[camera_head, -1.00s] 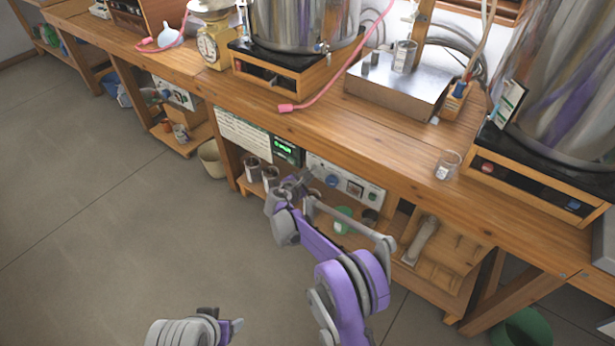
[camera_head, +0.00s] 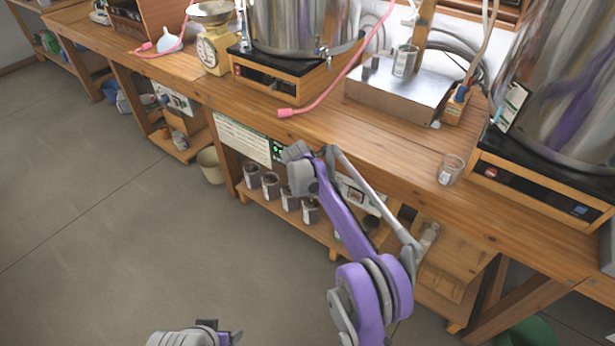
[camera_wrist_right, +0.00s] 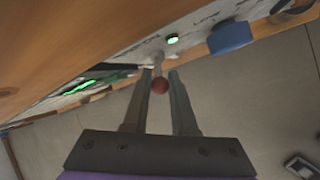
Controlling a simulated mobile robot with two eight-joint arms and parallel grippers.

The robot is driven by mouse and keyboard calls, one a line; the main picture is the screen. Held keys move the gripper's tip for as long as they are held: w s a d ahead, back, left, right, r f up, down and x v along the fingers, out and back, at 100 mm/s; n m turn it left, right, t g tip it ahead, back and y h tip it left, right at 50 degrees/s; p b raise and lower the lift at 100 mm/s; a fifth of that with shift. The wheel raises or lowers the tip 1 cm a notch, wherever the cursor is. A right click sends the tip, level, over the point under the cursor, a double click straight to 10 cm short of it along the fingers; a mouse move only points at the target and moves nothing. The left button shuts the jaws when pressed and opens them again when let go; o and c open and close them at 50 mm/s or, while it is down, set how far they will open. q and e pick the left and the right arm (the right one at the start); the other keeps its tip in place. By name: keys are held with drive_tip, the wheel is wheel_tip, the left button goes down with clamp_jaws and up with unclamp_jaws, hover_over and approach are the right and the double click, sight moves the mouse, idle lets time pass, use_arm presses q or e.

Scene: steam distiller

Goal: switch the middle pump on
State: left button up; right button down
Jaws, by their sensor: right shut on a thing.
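A green lamp (camera_wrist_right: 173,39) glows beside the lever. The panel's lettering is too blurred to read, so I cannot tell which pump this is. In the head view, my right arm hides the lever and much of the white panel (camera_head: 352,192) under the bench. My left gripper (camera_head: 228,334) shows only partly at the bottom edge; its jaws are unclear.
The wooden bench top (camera_head: 330,130) overhangs the panel. Several dark jars (camera_head: 271,185) stand on the shelf below. A glass beaker (camera_head: 450,170) stands near the bench edge. The floor at left is clear.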

idle(0.4)
drive_tip(key=c, duration=0.7)
unclamp_jaws()
drive_tip(key=shift+r, duration=0.1)
drive_tip(key=p+v, duration=0.2)
drive_tip(key=v, duration=0.8)
drive_tip(key=shift+s+r, duration=0.15)
drive_tip(key=shift+r, duration=0.15)
